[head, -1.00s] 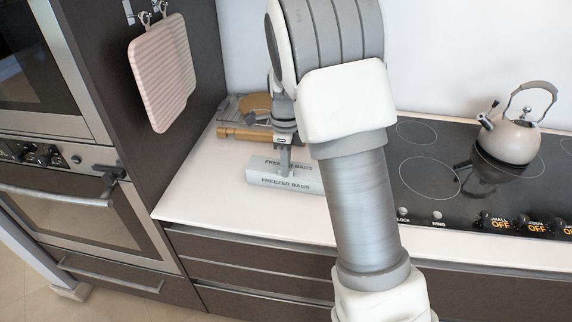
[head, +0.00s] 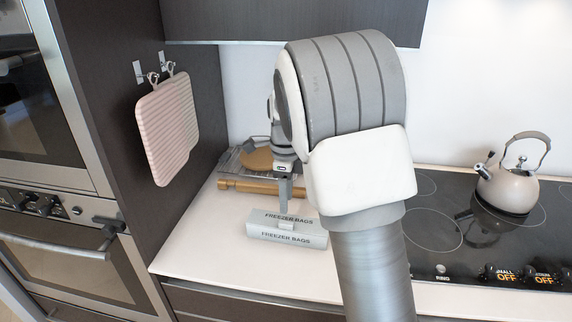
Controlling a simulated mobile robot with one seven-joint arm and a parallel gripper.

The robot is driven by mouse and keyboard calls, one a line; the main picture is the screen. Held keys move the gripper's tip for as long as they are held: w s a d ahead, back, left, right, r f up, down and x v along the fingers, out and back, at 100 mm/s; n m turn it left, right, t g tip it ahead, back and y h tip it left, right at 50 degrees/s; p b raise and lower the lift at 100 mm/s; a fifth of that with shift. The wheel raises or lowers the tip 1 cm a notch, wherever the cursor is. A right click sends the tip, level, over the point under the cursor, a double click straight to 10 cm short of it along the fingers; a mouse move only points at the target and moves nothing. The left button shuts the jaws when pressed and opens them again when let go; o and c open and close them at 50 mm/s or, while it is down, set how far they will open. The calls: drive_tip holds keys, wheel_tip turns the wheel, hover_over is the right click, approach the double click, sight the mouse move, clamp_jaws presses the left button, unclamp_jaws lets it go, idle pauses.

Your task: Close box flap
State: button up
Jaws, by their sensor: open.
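The freezer bags box (head: 287,238) is a small pale grey-blue carton lying on the white counter, with "FREEZER BAGS" printed on its front and on its upper panel. The upper panel, which looks like the flap (head: 289,219), leans up behind the front edge; how far it stands open is hard to tell. My gripper (head: 285,205) points down just behind and above the middle of the box. It holds nothing that I can see. Its fingers show edge-on, and contact with the flap cannot be made out.
A wire rack with a round wooden board (head: 258,159) and a wooden rolling pin (head: 250,187) lie behind the box. A dark cabinet wall with a hanging pink board (head: 168,130) stands left. A kettle (head: 508,188) sits on the black cooktop at right. The counter (head: 215,250) left of the box is clear.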

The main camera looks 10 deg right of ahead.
wheel_tip(320, 180, up, 10)
drive_tip(key=shift+p, duration=0.45)
drive_tip(key=shift+s, duration=0.1)
drive_tip(key=s+r+n+t, duration=0.1)
drive_tip(key=s+r+n, duration=0.2)
drive_tip(key=s+n, duration=0.35)
drive_tip(key=s+r+n+t, duration=0.2)
drive_tip(key=s+r+n, duration=0.1)
drive_tip(key=s+n, duration=0.3)
drive_tip(key=s+f+n+t, duration=0.2)
drive_tip(key=s+f+n, duration=0.1)
drive_tip(key=s+n, duration=0.7)
drive_tip(key=s, duration=0.4)
drive_tip(key=shift+s+d+f+n, duration=0.15)
drive_tip(key=shift+s+f+n, duration=0.15)
drive_tip(key=shift+f+n, duration=0.1)
drive_tip(key=shift+c, duration=0.2)
